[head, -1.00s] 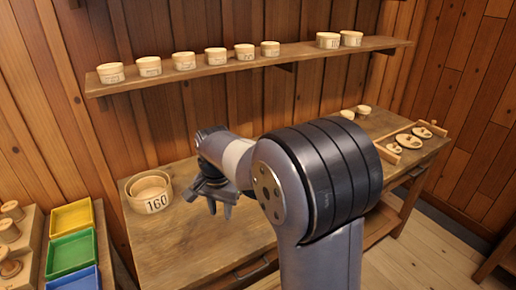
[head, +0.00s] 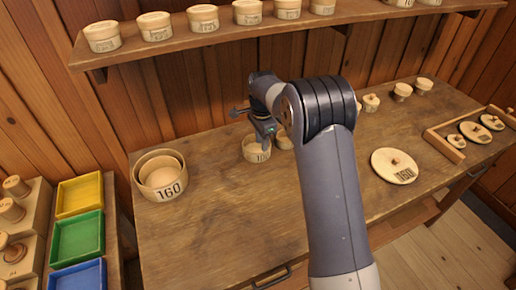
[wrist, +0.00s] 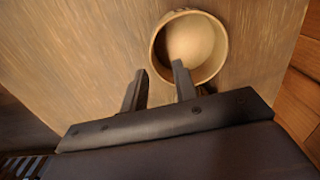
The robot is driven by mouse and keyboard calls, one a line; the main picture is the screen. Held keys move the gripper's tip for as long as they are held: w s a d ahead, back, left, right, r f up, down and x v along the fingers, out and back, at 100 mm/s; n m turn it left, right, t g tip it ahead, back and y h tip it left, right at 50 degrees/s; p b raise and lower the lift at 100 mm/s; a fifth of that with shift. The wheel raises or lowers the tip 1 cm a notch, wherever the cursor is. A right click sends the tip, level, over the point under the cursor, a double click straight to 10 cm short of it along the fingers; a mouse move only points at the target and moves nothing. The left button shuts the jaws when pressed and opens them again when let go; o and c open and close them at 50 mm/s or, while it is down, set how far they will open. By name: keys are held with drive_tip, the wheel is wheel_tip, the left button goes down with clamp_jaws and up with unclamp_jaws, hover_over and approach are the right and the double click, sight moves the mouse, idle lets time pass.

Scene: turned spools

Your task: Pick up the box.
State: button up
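A small round wooden box (head: 256,153) with dark markings on its side stands on the workbench, right below my gripper (head: 258,128). In the wrist view this box (wrist: 208,38) looks open at the top and hollow. My gripper (wrist: 157,78) is open there with nothing between its fingers. The right fingertip overlaps the near part of the box's opening; the left finger is over bare wood to the left of it. I cannot tell whether a finger touches the box. Part of another round piece (head: 283,143) shows beside it, mostly hidden by my arm.
A larger round box marked 160 (head: 165,190), with a smaller round one in it, stands at the bench's left. A knobbed lid (head: 394,166) lies right of my arm. A shelf (head: 230,37) with several lidded boxes runs above. The front left bench (head: 210,245) is clear.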

sight(257, 148)
drive_tip(key=shift+s+d+f+p, duration=0.1)
drive_tip(key=shift+f+p, duration=0.15)
drive_tip(key=shift+f, duration=0.65)
drive_tip(key=shift+s+f+p, duration=0.15)
drive_tip(key=shift+f+p, duration=0.05)
drive_tip(key=shift+f, duration=0.7)
drive_tip(key=shift+s+d+f+p, duration=0.1)
drive_tip(key=shift+f+p, duration=0.15)
drive_tip(key=shift+f, duration=0.65)
drive_tip(key=shift+c, duration=0.3)
clamp_jaws()
